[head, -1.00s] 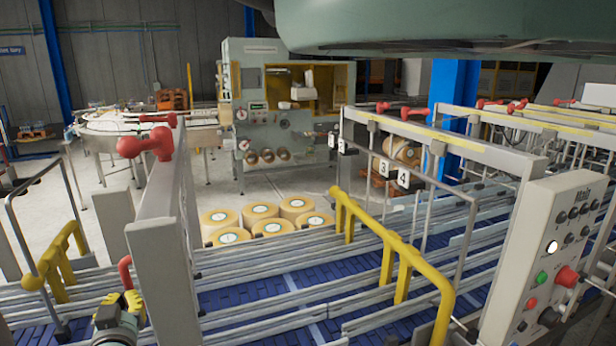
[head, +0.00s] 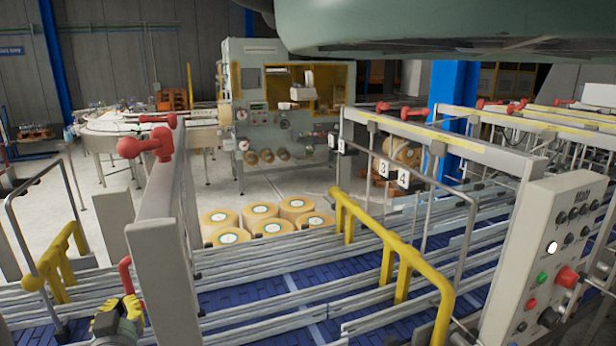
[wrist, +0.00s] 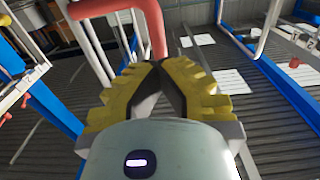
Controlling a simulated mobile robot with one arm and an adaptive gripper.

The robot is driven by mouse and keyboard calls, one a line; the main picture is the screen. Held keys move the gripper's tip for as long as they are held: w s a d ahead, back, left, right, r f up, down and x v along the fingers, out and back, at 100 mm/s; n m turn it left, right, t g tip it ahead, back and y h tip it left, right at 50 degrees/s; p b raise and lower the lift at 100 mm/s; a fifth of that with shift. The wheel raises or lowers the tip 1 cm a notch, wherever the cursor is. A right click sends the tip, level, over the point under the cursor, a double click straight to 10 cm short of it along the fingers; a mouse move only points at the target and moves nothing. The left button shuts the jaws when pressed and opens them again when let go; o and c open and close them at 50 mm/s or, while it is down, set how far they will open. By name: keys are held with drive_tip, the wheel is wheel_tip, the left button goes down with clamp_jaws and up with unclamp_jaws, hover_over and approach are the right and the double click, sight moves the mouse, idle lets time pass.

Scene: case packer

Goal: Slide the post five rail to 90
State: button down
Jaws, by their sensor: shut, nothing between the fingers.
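My gripper (head: 131,306) is low at the left of the head view, with yellow ribbed fingers. In the wrist view its fingertips (wrist: 157,66) meet, shut and empty. A red bent handle (head: 125,273) stands just above it in the head view, beside a grey post (head: 165,255). A red handle also shows just beyond the fingertips in the wrist view (wrist: 155,28); I cannot tell if they touch. Silver guide rails (head: 390,300) run along the blue conveyor. Number plates 3 (head: 385,168) and 4 (head: 403,180) are readable; I see no plate marked five and no scale reading.
Yellow tube guards (head: 392,236) stand over the lanes at centre, and another (head: 57,262) at left. A control box (head: 560,260) with buttons is at right. A grey-green machine (head: 285,130) stands at the back.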

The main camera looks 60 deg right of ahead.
drive_tip(key=v, duration=0.7)
drive_tip(key=shift+s+a, duration=0.15)
drive_tip(key=shift+s, duration=0.05)
idle(4.3)
drive_tip(key=c, duration=1.7)
unclamp_jaws()
drive_tip(key=o, duration=0.9)
drive_tip(key=shift+s, duration=0.1)
